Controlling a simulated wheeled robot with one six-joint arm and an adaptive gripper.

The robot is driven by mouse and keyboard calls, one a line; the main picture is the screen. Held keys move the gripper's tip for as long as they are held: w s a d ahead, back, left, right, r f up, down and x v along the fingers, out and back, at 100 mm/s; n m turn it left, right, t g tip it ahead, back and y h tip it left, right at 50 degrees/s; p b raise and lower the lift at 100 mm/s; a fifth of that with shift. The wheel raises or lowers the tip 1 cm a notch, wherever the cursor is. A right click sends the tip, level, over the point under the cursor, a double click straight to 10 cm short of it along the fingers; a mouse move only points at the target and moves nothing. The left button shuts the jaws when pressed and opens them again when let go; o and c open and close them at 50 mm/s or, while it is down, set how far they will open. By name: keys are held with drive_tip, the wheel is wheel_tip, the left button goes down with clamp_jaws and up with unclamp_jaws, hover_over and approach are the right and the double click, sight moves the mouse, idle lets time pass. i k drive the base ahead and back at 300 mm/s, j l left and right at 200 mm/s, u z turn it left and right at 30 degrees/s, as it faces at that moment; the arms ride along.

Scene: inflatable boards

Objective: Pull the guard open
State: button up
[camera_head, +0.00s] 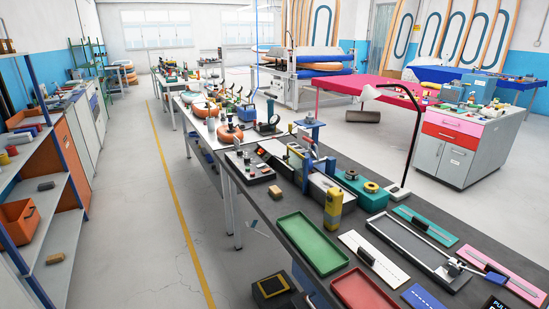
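I cannot tell for certain which part is the guard. A bench machine (314,178) with a long grey body and blue parts stands on the dark workbench, right of a control box (249,165). Nearer, a long grey rectangular frame (398,240) lies on the bench, with a metal and black fitting (451,269) at its near right end. A black label (496,304) at the bottom right edge shows cut-off lettering that seems to start "PUL". My gripper is not in view.
A green tray (308,244), red tray (366,291), and white (373,257), teal (425,226) and pink (503,274) plates crowd the bench. A yellow cylinder (333,208) and a black lamp (408,130) stand there. Floor (150,215) left of the bench is mostly clear.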

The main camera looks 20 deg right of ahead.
sight(286, 157)
drive_tip(key=i+j+z, duration=0.3)
drive_tip(key=i+j, duration=0.8)
drive_tip(key=i+j+z, duration=0.2)
drive_tip(key=i+j, duration=1.3)
drive_tip(key=i, duration=0.05)
